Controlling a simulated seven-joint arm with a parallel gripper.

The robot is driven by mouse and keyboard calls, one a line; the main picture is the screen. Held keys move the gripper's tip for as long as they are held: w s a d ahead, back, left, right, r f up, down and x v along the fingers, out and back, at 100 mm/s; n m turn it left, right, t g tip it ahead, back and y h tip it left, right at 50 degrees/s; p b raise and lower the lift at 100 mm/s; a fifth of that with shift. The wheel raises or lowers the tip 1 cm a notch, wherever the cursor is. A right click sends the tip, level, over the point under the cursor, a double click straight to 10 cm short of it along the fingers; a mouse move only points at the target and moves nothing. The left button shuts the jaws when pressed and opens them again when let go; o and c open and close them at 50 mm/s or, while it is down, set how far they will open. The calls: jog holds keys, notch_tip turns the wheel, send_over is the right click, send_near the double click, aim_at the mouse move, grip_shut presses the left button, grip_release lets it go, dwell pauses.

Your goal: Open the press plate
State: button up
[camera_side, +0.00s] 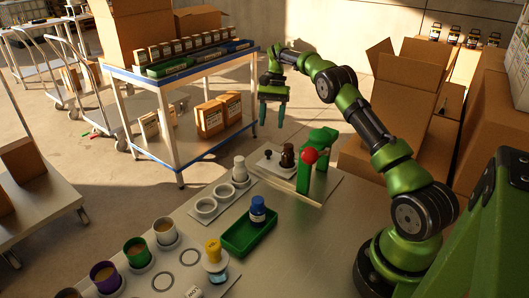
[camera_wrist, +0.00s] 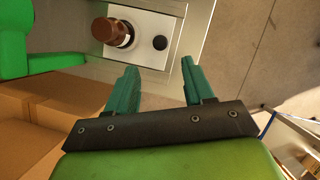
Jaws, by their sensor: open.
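The press stands on the metal table, with a green frame (camera_side: 322,138) and a red ball (camera_side: 310,156) at its front. Its pale base (camera_side: 272,160) carries a dark brown bottle (camera_side: 287,155) and a small black knob (camera_side: 268,155). I cannot tell which part is the moving press plate. In the wrist view the bottle (camera_wrist: 106,30) and the knob (camera_wrist: 160,43) sit on the white base (camera_wrist: 172,25), beyond my fingertips. My gripper (camera_side: 271,118) is open and empty, pointing down above the far end of the press base. It also shows in the wrist view (camera_wrist: 159,68).
A green tray (camera_side: 240,245) with a blue-capped bottle (camera_side: 258,208) lies left of the press. Several cups and rings line the table's left side. A blue-edged cart (camera_side: 168,85) stands behind, and cardboard boxes (camera_side: 395,110) are behind my arm.

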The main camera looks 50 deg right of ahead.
jog(key=shift+v, duration=1.5)
jog(key=shift+d, duration=0.1)
jog(key=s+a+r+n+t, duration=0.3)
jog(key=s+a, duration=0.5)
jog(key=a, duration=0.1)
jog(key=s+a+r+n+t+h, duration=0.1)
jog(key=s+a+r+n+t, duration=0.2)
jog(key=s+a, duration=0.6)
jog(key=s+a+r+n+t+h, duration=0.1)
jog(key=s+a+r+n+t, duration=0.2)
jog(key=s+a, duration=0.5)
jog(key=shift+s+a+r, duration=0.2)
jog(key=shift+a+r, duration=0.35)
jog(key=shift+a, duration=0.2)
